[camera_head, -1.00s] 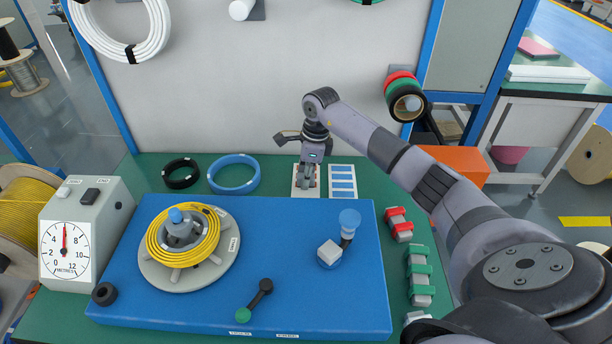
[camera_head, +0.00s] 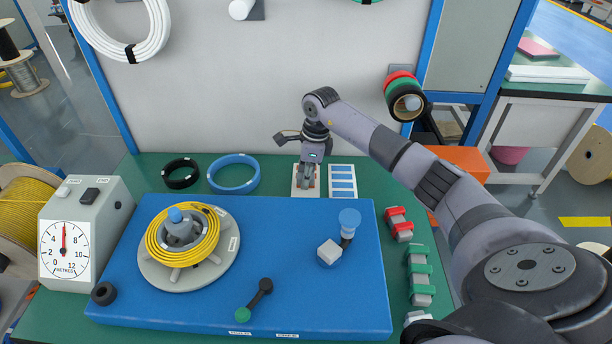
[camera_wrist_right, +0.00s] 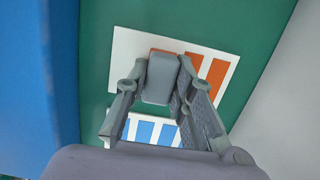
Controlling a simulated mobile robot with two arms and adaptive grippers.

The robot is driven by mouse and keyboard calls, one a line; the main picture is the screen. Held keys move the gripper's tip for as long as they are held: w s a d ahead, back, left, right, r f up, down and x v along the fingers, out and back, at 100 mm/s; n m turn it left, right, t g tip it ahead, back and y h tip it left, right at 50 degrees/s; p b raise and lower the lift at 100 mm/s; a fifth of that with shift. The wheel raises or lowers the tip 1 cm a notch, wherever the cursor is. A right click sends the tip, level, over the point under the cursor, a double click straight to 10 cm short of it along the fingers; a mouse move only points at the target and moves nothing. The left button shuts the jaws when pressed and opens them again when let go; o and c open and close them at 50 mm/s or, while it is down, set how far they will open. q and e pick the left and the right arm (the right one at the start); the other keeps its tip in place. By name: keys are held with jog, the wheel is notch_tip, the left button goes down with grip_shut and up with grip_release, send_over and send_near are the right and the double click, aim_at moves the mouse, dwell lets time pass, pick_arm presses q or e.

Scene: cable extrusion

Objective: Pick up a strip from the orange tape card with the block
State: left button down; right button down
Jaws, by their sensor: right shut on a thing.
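The orange tape card (camera_wrist_right: 228,84) is a white card with orange strips, lying on the green bench top. My right gripper (camera_wrist_right: 160,84) is shut on a grey block (camera_wrist_right: 159,80) above one end of this card. The block covers most of one strip, with orange showing at its far edge; I cannot tell whether it touches the strip. In the head view my right gripper (camera_head: 307,183) points down over the card (camera_head: 298,193) and hides most of it. My left gripper is not in view.
A blue-striped card (camera_head: 343,182) lies right beside it; it also shows in the wrist view (camera_wrist_right: 140,131). The blue board (camera_head: 270,230) is in front, a white wall panel (camera_head: 270,80) behind. Black (camera_head: 181,173) and blue (camera_head: 233,174) cable rings lie to the left.

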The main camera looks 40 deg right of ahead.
jog(key=shift+s+f, duration=0.1)
jog(key=shift+r+p, duration=0.55)
jog(key=shift+r, duration=0.05)
notch_tip(320, 180, up, 7)
jog(key=p, duration=0.4)
jog(key=shift+f, duration=0.1)
